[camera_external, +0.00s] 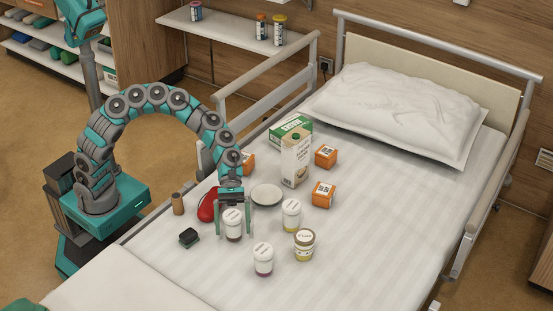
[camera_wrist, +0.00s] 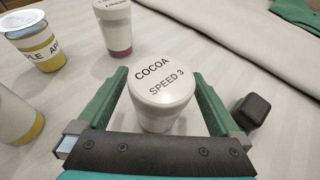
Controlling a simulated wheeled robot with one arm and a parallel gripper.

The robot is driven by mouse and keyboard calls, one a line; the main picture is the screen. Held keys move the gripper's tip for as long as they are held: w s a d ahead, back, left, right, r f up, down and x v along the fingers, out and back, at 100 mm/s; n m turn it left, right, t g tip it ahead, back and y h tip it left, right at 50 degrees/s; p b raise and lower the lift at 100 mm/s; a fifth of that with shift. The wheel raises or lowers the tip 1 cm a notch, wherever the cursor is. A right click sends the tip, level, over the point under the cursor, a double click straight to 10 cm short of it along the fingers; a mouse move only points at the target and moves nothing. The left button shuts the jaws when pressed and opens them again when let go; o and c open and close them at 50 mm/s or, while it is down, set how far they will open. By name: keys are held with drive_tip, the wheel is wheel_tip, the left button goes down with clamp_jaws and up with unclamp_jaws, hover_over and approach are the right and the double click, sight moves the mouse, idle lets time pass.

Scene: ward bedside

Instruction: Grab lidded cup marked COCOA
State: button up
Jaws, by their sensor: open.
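The lidded cup marked COCOA (camera_wrist: 160,92) stands upright between the two green fingers of my gripper (camera_wrist: 160,75) in the wrist view. Its white lid also reads SPEED 3. A narrow gap shows on each side of the cup, so the fingers are open around it. In the external view the same cup (camera_external: 233,224) stands on the bed, with my gripper (camera_external: 233,233) reaching down over it from above.
A purple-based lidded cup (camera_external: 263,260), a yellow-banded jar (camera_external: 304,245) and another lidded cup (camera_external: 291,215) stand nearby. A dark block (camera_external: 189,238) and red object (camera_external: 208,205) lie left. A plate (camera_external: 266,195) and carton (camera_external: 296,161) are behind. The bed's front right is clear.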

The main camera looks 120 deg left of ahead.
drive_tip(key=shift+x, duration=0.8)
drive_tip(key=c, duration=1.6)
